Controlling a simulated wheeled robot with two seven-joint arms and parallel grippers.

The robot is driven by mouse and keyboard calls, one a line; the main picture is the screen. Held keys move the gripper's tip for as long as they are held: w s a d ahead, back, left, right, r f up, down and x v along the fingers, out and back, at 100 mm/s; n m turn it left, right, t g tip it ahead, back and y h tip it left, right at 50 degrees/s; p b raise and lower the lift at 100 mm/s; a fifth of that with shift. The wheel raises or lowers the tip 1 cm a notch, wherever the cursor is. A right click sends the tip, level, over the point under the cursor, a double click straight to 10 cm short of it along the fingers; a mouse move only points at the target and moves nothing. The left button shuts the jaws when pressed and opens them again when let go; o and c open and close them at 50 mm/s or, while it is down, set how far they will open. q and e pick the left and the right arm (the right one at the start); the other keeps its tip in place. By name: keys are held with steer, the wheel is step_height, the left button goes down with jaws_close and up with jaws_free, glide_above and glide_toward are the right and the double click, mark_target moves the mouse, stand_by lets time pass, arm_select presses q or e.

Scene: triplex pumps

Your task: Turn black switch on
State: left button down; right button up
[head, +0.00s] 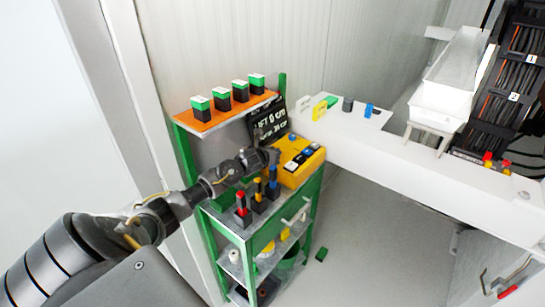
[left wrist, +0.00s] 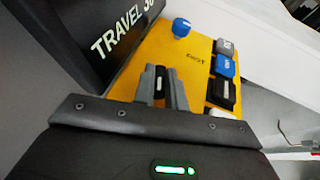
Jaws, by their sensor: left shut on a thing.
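A yellow control box (head: 292,176) stands on the green shelf unit, and it fills the middle of the left wrist view (left wrist: 132,88). My left gripper (head: 272,155) is over the left part of the box. In the left wrist view its two grey fingers (left wrist: 160,88) are shut on a small black switch (left wrist: 160,84) with a white mark; the fingers hide part of it. A blue knob (left wrist: 181,27) stands farther back on the box. Grey (left wrist: 224,47), blue (left wrist: 225,66) and black (left wrist: 222,93) buttons line its right side. My right gripper is not in view.
A black display (head: 270,117) reading "TRAVEL" stands just behind the box. Red, yellow and blue-topped levers (head: 257,195) stand in front on the shelf. Green-topped blocks (head: 222,98) sit on the orange shelf above. A white beam (head: 390,150) runs to the right.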

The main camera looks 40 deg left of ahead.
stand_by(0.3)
arm_select(q)
steer(key=c, duration=1.4)
jaws_free()
steer(key=shift+c, duration=0.2)
